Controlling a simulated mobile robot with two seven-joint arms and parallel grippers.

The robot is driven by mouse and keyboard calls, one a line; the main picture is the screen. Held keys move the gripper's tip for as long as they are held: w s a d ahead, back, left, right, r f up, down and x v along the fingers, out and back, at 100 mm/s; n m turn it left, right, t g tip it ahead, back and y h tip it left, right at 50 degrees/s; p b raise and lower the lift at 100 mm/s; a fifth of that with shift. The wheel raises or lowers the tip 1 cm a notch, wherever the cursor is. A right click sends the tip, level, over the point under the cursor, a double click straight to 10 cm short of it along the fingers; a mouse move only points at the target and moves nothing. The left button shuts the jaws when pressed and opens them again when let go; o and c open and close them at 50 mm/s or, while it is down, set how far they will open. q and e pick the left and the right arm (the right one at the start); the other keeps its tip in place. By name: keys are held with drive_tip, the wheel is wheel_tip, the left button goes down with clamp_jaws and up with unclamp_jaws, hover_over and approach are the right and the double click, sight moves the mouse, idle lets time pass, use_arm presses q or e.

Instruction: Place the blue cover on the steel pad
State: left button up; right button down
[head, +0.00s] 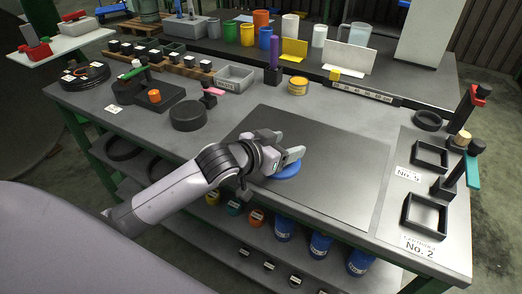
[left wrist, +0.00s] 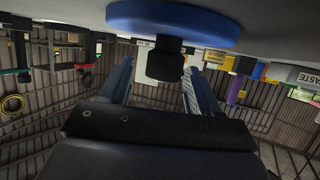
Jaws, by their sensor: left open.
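The blue cover (head: 287,172) is a round disc that lies flat on the dark grey steel pad (head: 335,160), near the pad's left front part. In the left wrist view, which looks upside down, the blue disc (left wrist: 172,22) shows against the grey surface, with its black knob (left wrist: 165,60) pointing away from it. My left gripper (head: 290,150) is directly over the cover and hides part of it. Its two fingers (left wrist: 160,88) are apart, one on each side of the knob, with gaps visible. My right gripper is in neither view.
Black square frames (head: 425,215) stand on the right beside the pad. A black round block (head: 188,116) and a yellow tin (head: 298,86) are behind and left. Coloured cups (head: 262,22) line the back shelf. The pad's right half is clear.

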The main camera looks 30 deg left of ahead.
use_arm(q)
drive_tip(key=v, duration=1.1)
drive_tip(key=shift+s+d+f, duration=0.1)
drive_tip(key=shift+f, duration=0.3)
drive_tip(key=s+a+f+n+g+y, duration=0.1)
drive_tip(key=s+f+g+y, duration=0.1)
drive_tip(key=s+f+g, duration=0.5)
drive_tip(key=s+f+n+g+y, duration=0.1)
drive_tip(key=s+f+g+y, duration=0.15)
drive_tip(key=s+f, duration=0.8)
drive_tip(key=w+d+f+t+h+p, duration=0.2)
drive_tip(key=w+f+t+p, duration=0.1)
drive_tip(key=t, duration=0.4)
drive_tip(key=shift+w+d+f+m, duration=0.3)
drive_tip(key=shift+w+f, duration=0.15)
drive_tip(key=shift+f, duration=0.1)
